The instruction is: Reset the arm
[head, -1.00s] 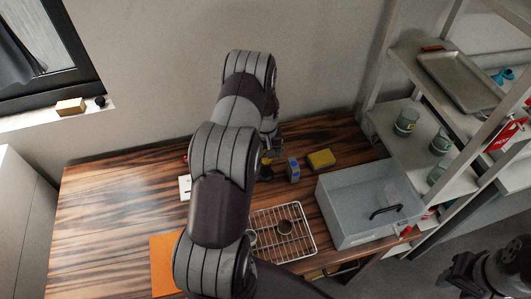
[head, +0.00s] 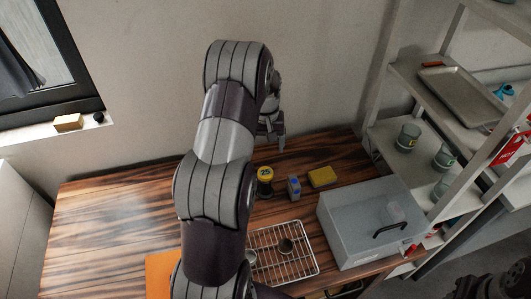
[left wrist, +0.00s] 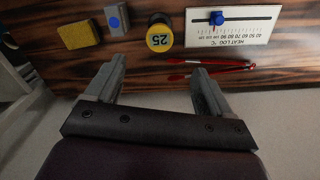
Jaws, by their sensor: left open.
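My left arm (head: 215,185) rises from the bottom of the head view and bends over the table. My left gripper (head: 271,133) hangs by the wall above the table's back edge, partly hidden behind the arm's upper links. In the left wrist view its two fingers (left wrist: 158,66) are spread apart with nothing between them. A dark part of my right arm (head: 490,287) shows at the lower right corner. Its jaws cannot be made out.
On the wooden table (head: 105,215) are a yellow-topped weight (head: 265,174), blue-grey block (head: 293,187), yellow sponge (head: 322,176), wire rack (head: 285,262) and grey box (head: 350,235) with handle. A heat log card (left wrist: 232,27) and red tweezers (left wrist: 225,64) lie nearby. A shelf (head: 450,95) stands right.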

